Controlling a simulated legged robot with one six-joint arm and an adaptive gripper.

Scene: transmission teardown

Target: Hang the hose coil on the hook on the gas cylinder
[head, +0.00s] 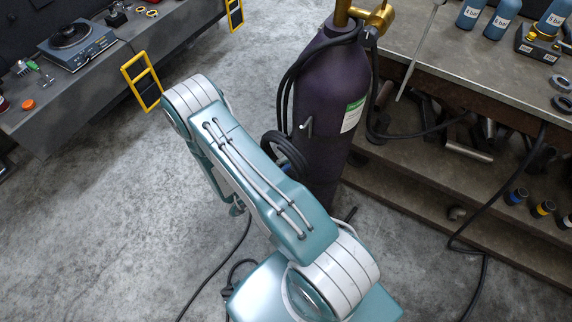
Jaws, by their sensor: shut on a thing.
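The dark purple gas cylinder (328,75) stands upright in front of the right workbench, with a brass valve on top and a green-and-white label. A short grey hook (308,126) sticks out from its side facing me. A dark hose coil (288,148) shows in part just left of the cylinder, below the hook's height. My arm's upper link covers its lower left part, so I cannot tell whether it touches the cylinder. My gripper is hidden behind my own arm, and its hold on the coil does not show.
Black hose (287,88) loops from the valve down the cylinder's left side. The right workbench (430,50) carries blue bottles, with parts on shelves below. A left bench (90,85) holds a scale and has yellow frames at its edge. Cables cross the floor (90,230), otherwise open at left.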

